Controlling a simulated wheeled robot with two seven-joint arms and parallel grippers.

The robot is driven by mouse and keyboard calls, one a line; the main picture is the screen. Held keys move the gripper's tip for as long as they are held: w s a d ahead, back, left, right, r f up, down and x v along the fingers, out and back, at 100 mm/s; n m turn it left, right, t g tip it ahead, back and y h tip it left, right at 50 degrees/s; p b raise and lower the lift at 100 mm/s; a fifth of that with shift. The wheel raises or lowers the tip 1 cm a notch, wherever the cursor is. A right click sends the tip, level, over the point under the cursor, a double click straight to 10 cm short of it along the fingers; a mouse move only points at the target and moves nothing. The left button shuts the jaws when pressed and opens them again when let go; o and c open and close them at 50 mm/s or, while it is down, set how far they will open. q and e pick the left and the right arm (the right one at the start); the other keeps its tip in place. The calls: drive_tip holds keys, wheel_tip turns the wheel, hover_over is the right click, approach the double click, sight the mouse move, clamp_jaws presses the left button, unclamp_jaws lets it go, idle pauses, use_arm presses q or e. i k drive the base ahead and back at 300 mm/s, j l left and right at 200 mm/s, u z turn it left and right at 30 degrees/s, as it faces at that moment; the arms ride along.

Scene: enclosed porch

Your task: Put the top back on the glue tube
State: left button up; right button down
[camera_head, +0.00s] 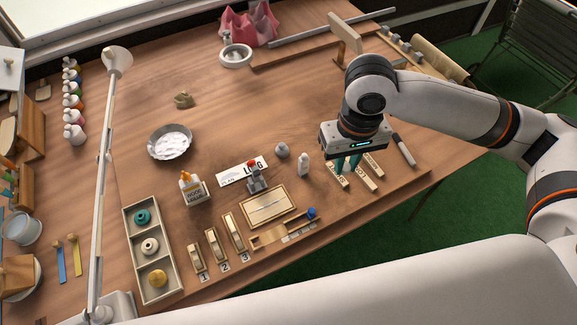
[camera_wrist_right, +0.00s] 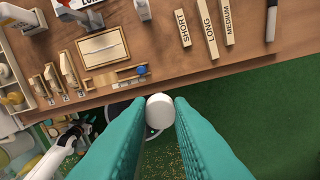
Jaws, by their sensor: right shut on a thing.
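My right gripper (camera_head: 347,170) is above the right front of the bench, over the wooden strips. In the right wrist view its teal fingers (camera_wrist_right: 160,102) are shut on a small white rounded piece (camera_wrist_right: 160,112), which looks like the top. That piece is mostly hidden in the head view. A small white upright tube (camera_head: 303,164), probably the glue tube, stands on the bench left of the gripper and apart from it. It also shows at the top edge of the right wrist view (camera_wrist_right: 143,9).
Wooden strips marked SHORT, LONG and MEDIUM (camera_wrist_right: 209,27) lie near the front edge. A marker (camera_head: 404,150) lies right.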

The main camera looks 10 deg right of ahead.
sight(303, 164)
drive_tip(key=l+u, duration=0.45)
drive_tip(key=i+l+u, duration=0.1)
drive_tip(key=l+u, duration=0.15)
drive_tip(key=u, duration=0.2)
drive_tip(key=l+u, duration=0.45)
drive_tip(key=k+l, duration=0.1)
drive_tip(key=l, duration=0.25)
drive_tip(key=k+l+u, duration=0.15)
drive_tip(key=l, duration=0.25)
drive_tip(key=k+l, duration=0.15)
drive_tip(key=l, duration=0.2)
drive_tip(key=k+l+u, duration=0.1)
drive_tip(key=l, duration=0.25)
